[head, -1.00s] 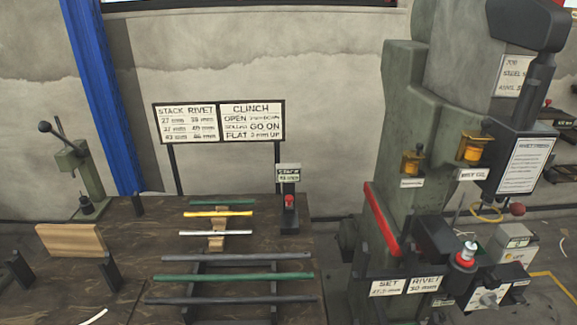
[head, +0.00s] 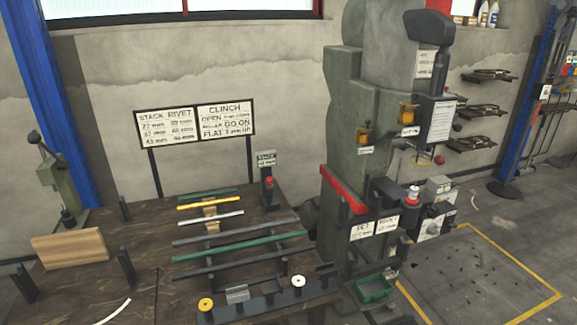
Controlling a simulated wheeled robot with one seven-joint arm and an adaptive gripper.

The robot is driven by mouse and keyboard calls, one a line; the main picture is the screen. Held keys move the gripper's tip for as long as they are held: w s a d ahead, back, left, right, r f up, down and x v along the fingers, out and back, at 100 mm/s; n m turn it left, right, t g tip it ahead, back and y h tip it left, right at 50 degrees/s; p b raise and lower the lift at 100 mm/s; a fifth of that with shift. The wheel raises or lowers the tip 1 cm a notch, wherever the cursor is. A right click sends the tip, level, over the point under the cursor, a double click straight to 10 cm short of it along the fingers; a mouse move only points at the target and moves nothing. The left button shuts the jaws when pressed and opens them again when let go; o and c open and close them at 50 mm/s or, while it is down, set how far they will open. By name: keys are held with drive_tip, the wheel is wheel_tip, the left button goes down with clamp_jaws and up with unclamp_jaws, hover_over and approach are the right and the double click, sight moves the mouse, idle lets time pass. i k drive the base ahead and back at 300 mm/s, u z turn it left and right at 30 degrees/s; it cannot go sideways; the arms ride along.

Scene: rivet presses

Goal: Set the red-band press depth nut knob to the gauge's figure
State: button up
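The grey-green press (head: 345,130) stands right of the bench and has a red band (head: 343,190) across its body. A silver-topped knob with a red collar (head: 413,195) sits upright on a dark block at the press front. I cannot tell whether it is the depth nut knob. A small gauge post (head: 267,180) with a label and a red knob stands at the bench's back right; its label is too small to read surely. The SET card (head: 361,231) and RIVET card (head: 387,223) hang on the press front, figures blurred. My gripper is not in view.
The bench (head: 140,270) carries several rods on racks and a front rail (head: 270,302) with small fittings. A stack and clinch chart (head: 195,125) stands behind. A green tray (head: 374,288) sits low by the press. Yellow-lined floor (head: 480,275) at right is open.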

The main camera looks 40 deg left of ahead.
sight(432, 228)
drive_tip(key=z, duration=0.8)
drive_tip(key=i, duration=0.8)
drive_tip(key=u, duration=2.75)
drive_tip(key=i, duration=0.5)
drive_tip(key=z, duration=0.15)
drive_tip(key=k, duration=0.5)
drive_tip(key=z, duration=2.2)
